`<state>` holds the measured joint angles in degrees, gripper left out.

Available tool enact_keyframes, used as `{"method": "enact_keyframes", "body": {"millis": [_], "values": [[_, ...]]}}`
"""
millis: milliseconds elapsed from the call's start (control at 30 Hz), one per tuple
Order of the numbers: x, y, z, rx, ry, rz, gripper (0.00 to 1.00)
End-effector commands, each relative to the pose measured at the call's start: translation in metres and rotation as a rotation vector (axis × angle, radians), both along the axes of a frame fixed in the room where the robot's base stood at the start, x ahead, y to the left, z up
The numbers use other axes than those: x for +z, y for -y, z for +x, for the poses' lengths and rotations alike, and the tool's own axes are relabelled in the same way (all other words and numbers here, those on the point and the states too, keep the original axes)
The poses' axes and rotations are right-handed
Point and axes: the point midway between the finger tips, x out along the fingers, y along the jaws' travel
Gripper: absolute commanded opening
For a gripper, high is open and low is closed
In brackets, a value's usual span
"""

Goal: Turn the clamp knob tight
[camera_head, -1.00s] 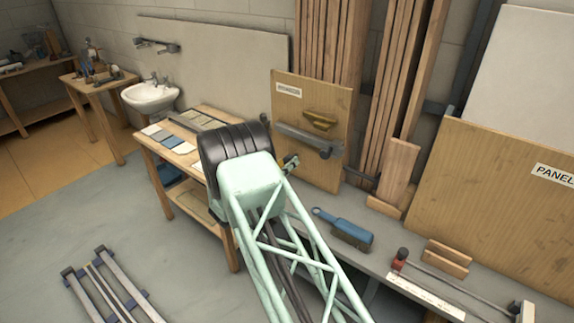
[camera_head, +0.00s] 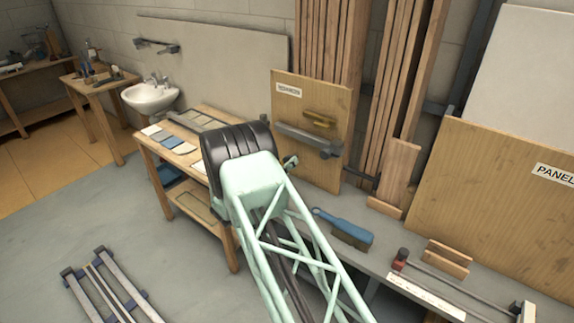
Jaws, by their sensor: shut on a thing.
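The plywood board (camera_head: 292,110) stands upright behind the bench and carries a grey bar (camera_head: 297,135) with a dark round end at its right. A brass-coloured part (camera_head: 320,120) sits just above the bar; I cannot tell whether it is the clamp knob. My mint-green arm with its black joint covers the area in front of the board's lower left. A small green and dark part (camera_head: 290,162) shows just right of the joint, likely part of my wrist. My gripper itself is hidden behind the arm, and so is any contact with a knob.
A blue-handled brush (camera_head: 345,228) lies on the grey bench (camera_head: 378,258). A long bar with a red knob (camera_head: 402,254) lies farther right, beside small wooden blocks (camera_head: 447,258). A wooden table (camera_head: 150,150) stands at left. Metal rails (camera_head: 120,280) lie on the floor.

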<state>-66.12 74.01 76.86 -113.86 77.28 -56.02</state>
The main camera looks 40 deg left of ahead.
Motion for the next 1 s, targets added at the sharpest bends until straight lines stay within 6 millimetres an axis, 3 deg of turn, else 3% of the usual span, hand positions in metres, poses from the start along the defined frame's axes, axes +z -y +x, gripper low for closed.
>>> {"method": "enact_keyframes", "body": {"millis": [467,500,633,1000], "values": [[0.0001,-0.0003,0.0001,0.0,-0.002,0.046,0.19],[0.0001,-0.0003,0.0001,0.0,-0.002,0.046,0.32],[0.0001,-0.0002,0.0001,0.0,-0.002,0.046,0.43],[0.0,-0.0003,-0.001,0.0,-0.002,0.045,0.43]]}}
